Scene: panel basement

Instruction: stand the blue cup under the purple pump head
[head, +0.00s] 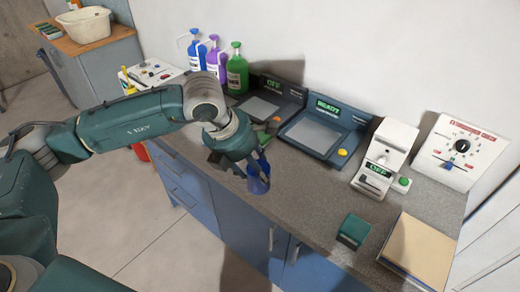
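The purple pump bottle (216,58) stands at the back of the counter against the wall, between a blue bottle (197,50) and a green bottle (237,72). Its pump head (213,39) is at the top; the space below it is partly hidden by my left arm. My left gripper (258,170) points down near the counter's front edge, with its fingers closed around the blue cup (258,185). The cup looks roughly upright, to the right of and nearer than the bottles. My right gripper is out of view.
Two dark devices with grey plates (258,107) (316,134) stand on the counter right of the bottles. Farther right are a white device (384,158), a dial panel (462,148), a green box (353,231) and a tan board (420,251). A white basin (84,26) stands on a side cabinet.

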